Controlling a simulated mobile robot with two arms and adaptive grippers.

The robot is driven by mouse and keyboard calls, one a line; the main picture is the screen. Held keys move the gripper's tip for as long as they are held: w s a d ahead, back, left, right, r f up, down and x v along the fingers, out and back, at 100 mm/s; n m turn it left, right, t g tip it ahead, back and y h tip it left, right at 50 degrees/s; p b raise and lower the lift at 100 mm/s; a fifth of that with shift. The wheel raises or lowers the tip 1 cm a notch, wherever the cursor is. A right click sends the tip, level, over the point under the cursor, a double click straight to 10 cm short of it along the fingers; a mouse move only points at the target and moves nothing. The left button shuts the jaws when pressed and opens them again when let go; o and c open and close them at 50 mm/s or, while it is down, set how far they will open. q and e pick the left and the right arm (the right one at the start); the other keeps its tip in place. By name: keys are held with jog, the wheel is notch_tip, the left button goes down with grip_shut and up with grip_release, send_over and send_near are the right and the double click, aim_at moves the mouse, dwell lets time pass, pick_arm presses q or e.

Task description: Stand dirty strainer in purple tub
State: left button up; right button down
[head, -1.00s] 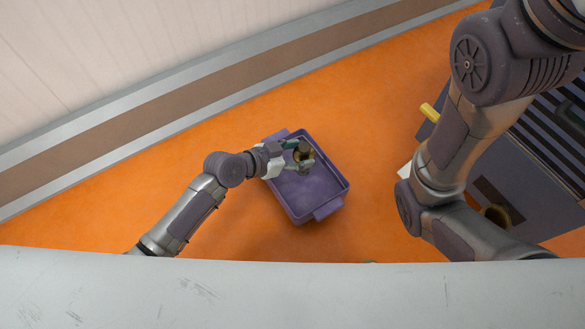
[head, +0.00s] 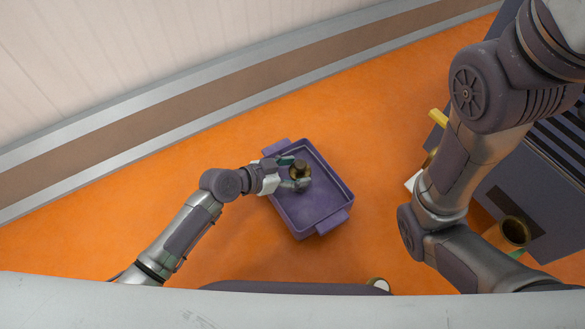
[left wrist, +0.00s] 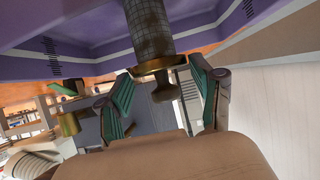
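The purple tub (head: 318,219) lies on the orange floor in the middle of the head view. The dirty strainer (head: 299,170) is inside it, near the tub's upper left side, and looks upright. In the left wrist view the strainer shows a dark mesh cylinder (left wrist: 149,25), a brassy flange and a short stem. My left gripper (head: 294,172) reaches over the tub's left wall. Its green-padded fingers (left wrist: 163,97) are open on either side of the stem, with gaps on both sides. The strainer's far end is hidden. My right gripper is out of view.
A dark machine (head: 535,205) stands at the right, partly behind my right arm. An orange-brown cup-like part (head: 513,232) is at its front, and a yellow piece (head: 438,118) is at its left edge. Orange floor around the tub is mostly clear.

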pick_arm(q)
jog(key=shift+o, duration=1)
jog(key=shift+s+a+r+p, duration=0.15)
jog(key=shift+a+r+p, duration=0.1)
jog(key=shift+r+p, duration=0.15)
jog(key=p+v, duration=0.5)
jog(key=v, duration=0.6)
jog(key=shift+a, duration=0.1)
